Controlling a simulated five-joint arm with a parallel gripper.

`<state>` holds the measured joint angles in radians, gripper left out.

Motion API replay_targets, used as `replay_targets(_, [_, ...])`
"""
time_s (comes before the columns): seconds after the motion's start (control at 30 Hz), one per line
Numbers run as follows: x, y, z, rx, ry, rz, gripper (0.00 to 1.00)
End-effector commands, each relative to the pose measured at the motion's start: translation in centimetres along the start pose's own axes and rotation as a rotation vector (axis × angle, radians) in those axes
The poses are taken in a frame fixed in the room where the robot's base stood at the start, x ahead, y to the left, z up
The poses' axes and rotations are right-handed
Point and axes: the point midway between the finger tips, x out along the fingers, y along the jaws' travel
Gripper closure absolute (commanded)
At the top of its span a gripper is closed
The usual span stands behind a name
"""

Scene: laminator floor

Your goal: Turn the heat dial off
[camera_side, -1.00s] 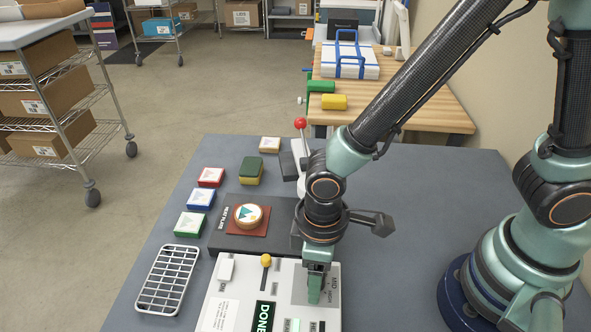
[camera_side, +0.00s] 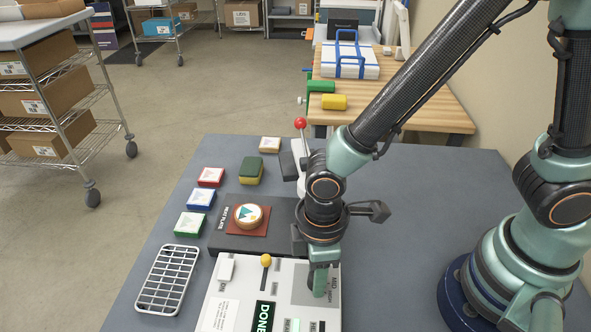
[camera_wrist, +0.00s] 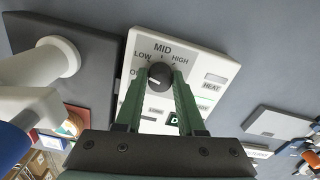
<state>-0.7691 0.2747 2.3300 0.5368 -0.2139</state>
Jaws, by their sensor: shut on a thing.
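The heat dial (camera_wrist: 158,76) is a dark round knob on the white control panel (camera_wrist: 205,57), ringed by the labels LOW, MID and HIGH and a partly hidden one starting with O. My gripper (camera_wrist: 160,82) has its green fingers on both sides of the dial, shut on it. I cannot tell which label its mark points at. In the side view my gripper (camera_side: 319,283) reaches down onto the right part of the panel (camera_side: 285,272), hiding the dial.
A yellow-knobbed lever (camera_side: 265,261) and a DONE display (camera_side: 263,316) are on the panel, left of my gripper. Behind are the hot plate (camera_side: 270,242) and a press with a red-balled lever (camera_side: 300,123). A wire rack (camera_side: 167,280) lies left.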

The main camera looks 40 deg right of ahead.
Motion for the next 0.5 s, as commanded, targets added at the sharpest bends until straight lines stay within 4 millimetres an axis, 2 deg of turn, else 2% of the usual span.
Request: replay_targets(0.5, [-0.08, 0.0, -0.03, -0.431, 0.0, 0.0, 1.0])
